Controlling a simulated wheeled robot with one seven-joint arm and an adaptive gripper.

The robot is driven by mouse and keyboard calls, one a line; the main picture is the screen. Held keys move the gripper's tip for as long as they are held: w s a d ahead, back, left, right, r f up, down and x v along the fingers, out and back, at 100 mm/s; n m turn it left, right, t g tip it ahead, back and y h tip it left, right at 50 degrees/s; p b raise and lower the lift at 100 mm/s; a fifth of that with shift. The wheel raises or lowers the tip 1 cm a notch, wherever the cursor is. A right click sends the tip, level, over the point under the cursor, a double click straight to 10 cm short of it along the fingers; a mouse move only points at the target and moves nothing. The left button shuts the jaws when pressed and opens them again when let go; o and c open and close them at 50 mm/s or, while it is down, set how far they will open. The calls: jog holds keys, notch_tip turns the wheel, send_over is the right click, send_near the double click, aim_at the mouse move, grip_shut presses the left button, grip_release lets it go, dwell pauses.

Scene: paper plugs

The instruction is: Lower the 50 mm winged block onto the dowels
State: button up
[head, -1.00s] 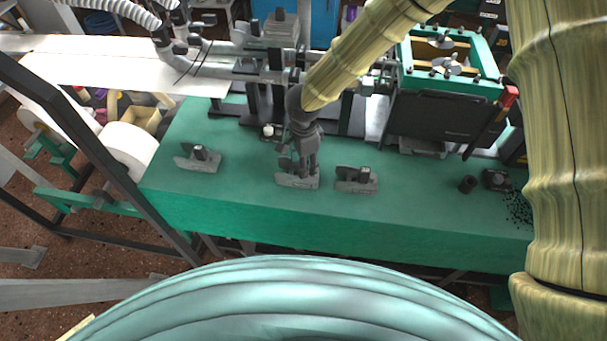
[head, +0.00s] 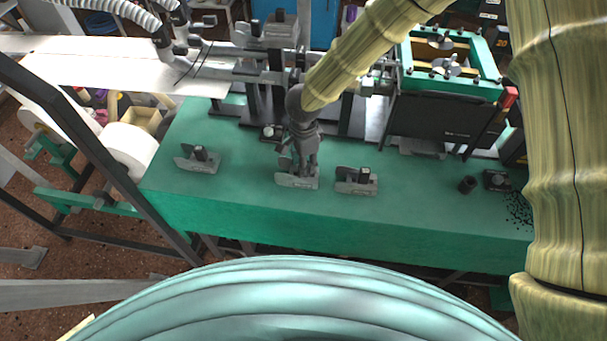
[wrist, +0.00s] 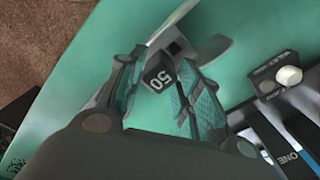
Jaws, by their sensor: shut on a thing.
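My gripper (head: 300,167) is over the middle one of three grey winged pieces on the green bench. In the wrist view, my gripper (wrist: 158,88) has its two fingers on either side of a dark block marked 50 (wrist: 160,79). It is shut on this block. Pale wing-like plates show beyond the block in the wrist view. In the head view, the grey piece under my fingers (head: 297,182) is low at the bench top, and I cannot tell whether it touches. The dowels are not visible.
Similar winged pieces sit to the left (head: 198,159) and close to the right (head: 356,181). A dark cylinder (head: 467,184) and a small black box (head: 496,179) lie further right. Machine rails stand behind. The bench front (head: 260,210) is clear.

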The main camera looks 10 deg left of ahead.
jog(key=shift+r+p, duration=2.25)
jog(key=shift+r, duration=0.2)
